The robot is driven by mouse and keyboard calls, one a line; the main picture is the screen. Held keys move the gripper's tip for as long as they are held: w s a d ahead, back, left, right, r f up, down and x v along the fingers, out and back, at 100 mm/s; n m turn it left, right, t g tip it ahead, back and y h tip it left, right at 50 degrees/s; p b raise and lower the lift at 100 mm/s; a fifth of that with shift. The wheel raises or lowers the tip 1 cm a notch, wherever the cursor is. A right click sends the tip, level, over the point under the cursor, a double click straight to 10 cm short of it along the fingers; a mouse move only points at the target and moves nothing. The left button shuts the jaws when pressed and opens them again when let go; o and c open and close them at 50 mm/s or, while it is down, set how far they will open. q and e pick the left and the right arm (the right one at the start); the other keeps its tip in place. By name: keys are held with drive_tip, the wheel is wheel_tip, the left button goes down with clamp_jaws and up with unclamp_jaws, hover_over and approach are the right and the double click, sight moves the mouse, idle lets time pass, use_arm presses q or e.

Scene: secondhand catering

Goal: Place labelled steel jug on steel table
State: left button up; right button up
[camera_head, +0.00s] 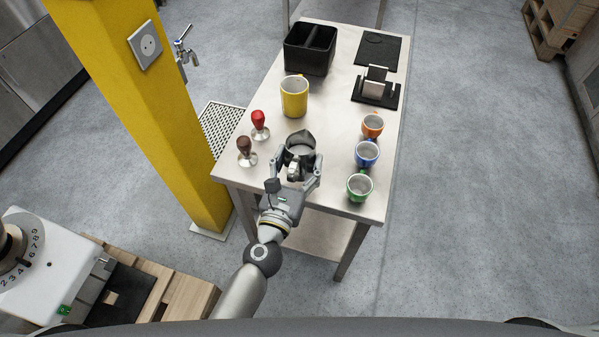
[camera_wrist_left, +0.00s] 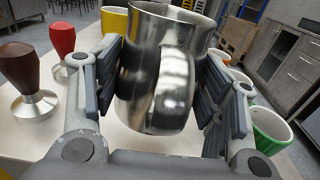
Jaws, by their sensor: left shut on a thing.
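The steel jug (camera_head: 300,143) is at the front part of the steel table (camera_head: 322,107), between the tampers and the small cups. My left gripper (camera_head: 298,172) is shut on it from the near side. In the left wrist view the steel jug (camera_wrist_left: 165,75) is upright between the two fingers of my left gripper (camera_wrist_left: 160,100), its handle towards the camera. No label shows on the side I see. I cannot tell whether the jug's base touches the table. My right gripper is not in view.
A red-handled tamper (camera_head: 260,125) and a brown-handled tamper (camera_head: 246,151) stand left of the jug. A yellow mug (camera_head: 294,97) stands behind it. Orange (camera_head: 372,125), blue (camera_head: 367,153) and green (camera_head: 360,187) cups line the right side. A black bin (camera_head: 310,48) stands at the back.

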sight(300, 170)
use_arm(q)
drive_tip(key=shift+w+d+f, duration=0.1)
drive_tip(key=shift+w+f, duration=0.3)
drive_tip(key=shift+f, duration=0.05)
drive_tip(key=f+b, duration=0.2)
drive_tip(key=f, duration=0.1)
drive_tip(key=shift+w+b, duration=0.35)
drive_tip(key=shift+f, duration=0.35)
drive_tip(key=shift+f+b, duration=0.1)
drive_tip(key=shift+b, duration=0.2)
drive_tip(key=o, duration=1.4)
drive_tip(key=shift+c, duration=0.2)
